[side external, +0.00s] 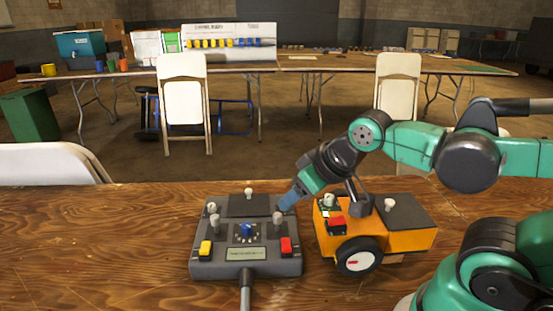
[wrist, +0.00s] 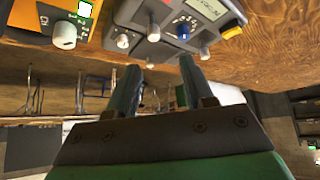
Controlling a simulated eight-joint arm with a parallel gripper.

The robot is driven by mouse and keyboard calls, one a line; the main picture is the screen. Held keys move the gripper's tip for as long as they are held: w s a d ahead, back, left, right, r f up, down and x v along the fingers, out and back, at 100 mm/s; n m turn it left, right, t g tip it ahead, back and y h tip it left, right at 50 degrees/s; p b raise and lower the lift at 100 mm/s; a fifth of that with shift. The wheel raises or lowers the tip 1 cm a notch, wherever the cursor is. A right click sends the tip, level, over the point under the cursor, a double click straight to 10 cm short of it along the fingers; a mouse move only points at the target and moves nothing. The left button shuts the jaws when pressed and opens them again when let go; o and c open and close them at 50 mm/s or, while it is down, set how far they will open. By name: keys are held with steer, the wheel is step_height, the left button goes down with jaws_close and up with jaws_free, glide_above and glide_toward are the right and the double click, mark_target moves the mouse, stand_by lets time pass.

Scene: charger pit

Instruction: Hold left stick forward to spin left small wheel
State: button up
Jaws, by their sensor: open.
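A dark grey control box (side external: 203,267) lies on the wooden table. It has a grey stick at its left (side external: 214,223), another at its right (side external: 277,220), a blue knob (side external: 246,231), a yellow button (side external: 205,248) and a red button (side external: 286,246). My gripper (side external: 286,203) is at the box's far right corner, close to the right stick; I cannot tell whether it touches. In the wrist view my gripper (wrist: 160,78) has its fingers apart with nothing between them. An orange vehicle (side external: 395,240) stands right of the box, showing one black wheel (side external: 359,256); any other wheels are hidden.
The vehicle carries a red switch (side external: 337,223) and a grey knob (side external: 329,199). A cable (side external: 245,290) leaves the box's front. The table (side external: 110,230) is clear to the left. White folding chairs (side external: 183,95) and long tables stand behind.

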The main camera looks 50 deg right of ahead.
steer(key=shift+w+r, duration=0.1)
steer(key=c, duration=0.3)
steer(key=shift+w+r, duration=0.2)
steer(key=shift+w, duration=0.05)
jaws_close()
steer(key=w+d+r+m+g, duration=0.1)
steer(key=w+r+g, duration=0.1)
steer(key=w, duration=0.4)
steer(key=shift+w+r+m+g+h, duration=0.15)
steer(key=shift+w+m+g+h, duration=0.2)
steer(key=shift+g, duration=0.35)
steer(key=shift+d, duration=0.1)
